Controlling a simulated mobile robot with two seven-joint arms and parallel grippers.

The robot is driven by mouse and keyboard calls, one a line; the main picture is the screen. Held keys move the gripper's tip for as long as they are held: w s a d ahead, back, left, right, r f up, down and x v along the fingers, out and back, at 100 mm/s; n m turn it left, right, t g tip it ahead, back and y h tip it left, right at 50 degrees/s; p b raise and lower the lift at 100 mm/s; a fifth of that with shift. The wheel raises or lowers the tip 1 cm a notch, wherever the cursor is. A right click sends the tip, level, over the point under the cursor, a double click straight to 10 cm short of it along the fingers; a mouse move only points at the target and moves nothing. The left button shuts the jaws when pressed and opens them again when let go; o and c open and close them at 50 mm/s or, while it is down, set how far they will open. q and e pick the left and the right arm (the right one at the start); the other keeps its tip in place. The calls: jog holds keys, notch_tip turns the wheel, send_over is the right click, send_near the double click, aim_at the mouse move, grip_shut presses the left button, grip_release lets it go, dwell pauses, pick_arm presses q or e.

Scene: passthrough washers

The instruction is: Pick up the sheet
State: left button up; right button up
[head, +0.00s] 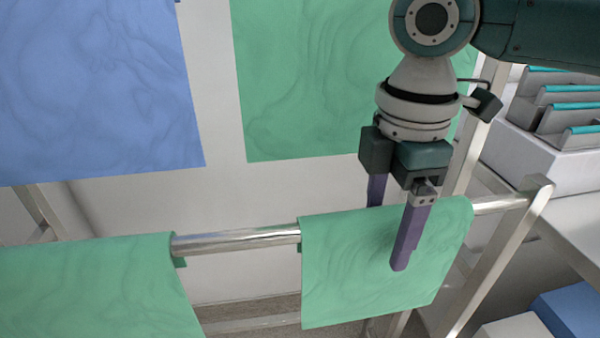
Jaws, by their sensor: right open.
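A green sheet (345,270) hangs over the front metal rail at the right, draped with its front face toward me. My right gripper (388,236) comes down over this sheet from above, open. One purple finger is in front of the sheet's face. The other finger passes out of sight at the sheet's top edge, seemingly behind it. I cannot tell whether either finger touches the cloth. My left gripper is not in view.
Another green sheet (95,290) hangs on the same rail (235,241) at the left. Behind hang a blue sheet (95,90) and a larger green sheet (305,80). A metal post (500,260) stands right of the gripper. Grey bins (570,108) and a blue box (575,305) are at the right.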

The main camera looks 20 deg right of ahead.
jog(key=shift+f, duration=0.2)
grip_shut()
dwell(0.6)
